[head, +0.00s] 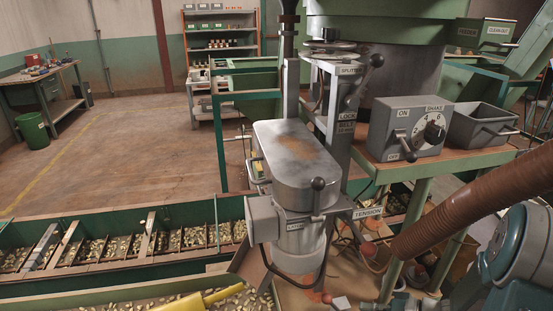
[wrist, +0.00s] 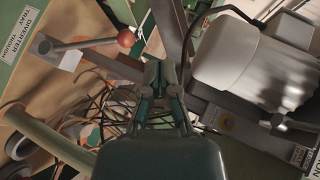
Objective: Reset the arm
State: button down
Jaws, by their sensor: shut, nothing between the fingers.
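My gripper (wrist: 160,75) shows in the middle of the wrist view, its dark fingers together with nothing between them. It points past a lever with a red-brown ball knob (wrist: 127,37), which lies to the upper left of the fingertips. A pale rounded housing (wrist: 232,58) is to the right of the fingers. I cannot tell whether the fingers touch anything. I cannot make out my gripper in the head view.
Loose cables (wrist: 105,110) lie below and left of the fingers. A grey machine (head: 295,150) with ball-knob levers stands mid-view, with a control box (head: 408,130) to its right. A brown ribbed hose (head: 460,215) crosses the right side. Open floor (head: 140,150) lies behind the nut trough.

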jog(key=s+a+r+n+h, duration=0.1)
jog(key=s+a+r+h, duration=0.3)
jog(key=r, duration=0.6)
jog(key=s+a+r+n+h, duration=0.1)
jog(key=s+a+r+h, duration=0.2)
jog(key=s+r+h, duration=0.5)
notch_tip(320, 180, up, 3)
jog(key=s, duration=0.3)
jog(key=shift+a+g, duration=0.4)
jog(key=shift+r, duration=0.1)
